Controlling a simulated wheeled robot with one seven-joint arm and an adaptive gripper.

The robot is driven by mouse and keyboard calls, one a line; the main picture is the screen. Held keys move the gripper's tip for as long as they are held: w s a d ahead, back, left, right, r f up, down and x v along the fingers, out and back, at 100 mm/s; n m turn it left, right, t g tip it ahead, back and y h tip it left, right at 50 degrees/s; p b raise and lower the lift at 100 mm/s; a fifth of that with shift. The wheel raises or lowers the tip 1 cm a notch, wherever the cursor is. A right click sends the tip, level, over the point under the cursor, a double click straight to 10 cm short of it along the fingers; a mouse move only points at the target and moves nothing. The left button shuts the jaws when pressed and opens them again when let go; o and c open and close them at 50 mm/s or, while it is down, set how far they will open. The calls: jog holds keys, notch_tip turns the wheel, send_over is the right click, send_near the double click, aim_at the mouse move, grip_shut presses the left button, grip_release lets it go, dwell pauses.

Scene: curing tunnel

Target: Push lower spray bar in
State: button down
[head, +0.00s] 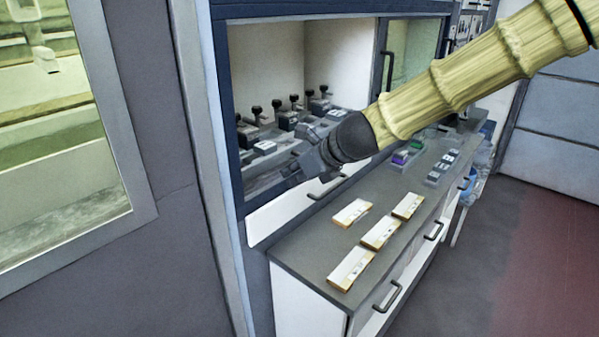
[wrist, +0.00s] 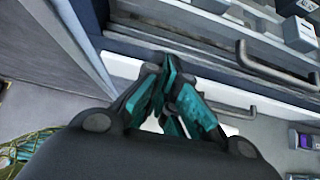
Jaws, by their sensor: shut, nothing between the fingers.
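My gripper (head: 305,168) is shut and empty in front of the open cabinet bay in the head view. In the wrist view its teal-padded fingers (wrist: 172,88) are together, pointing toward the bay front. I cannot pick out the lower spray bar with certainty. A dark bar handle (head: 326,188) shows just below and right of the gripper, on a white front. The wrist view shows a grey upper bar handle (wrist: 272,68) and a lower handle (wrist: 232,109), both right of the fingers. My gripper partly hides the bay's front edge, and contact cannot be told.
Several black-knobbed fixtures (head: 275,107) stand inside the bay. Below is a grey counter (head: 310,250) with several white-and-tan boxes (head: 352,213) and drawers with dark handles (head: 387,297). A framed window (head: 50,130) is at left. Open floor (head: 450,270) lies at right.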

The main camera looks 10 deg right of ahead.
jog(key=x, duration=0.4)
jog(key=shift+f, duration=0.1)
jog(key=shift+w+a+p, duration=0.6)
jog(key=shift+w+a, duration=0.6)
jog(key=shift+w, duration=0.35)
jog(key=shift+w, duration=0.1)
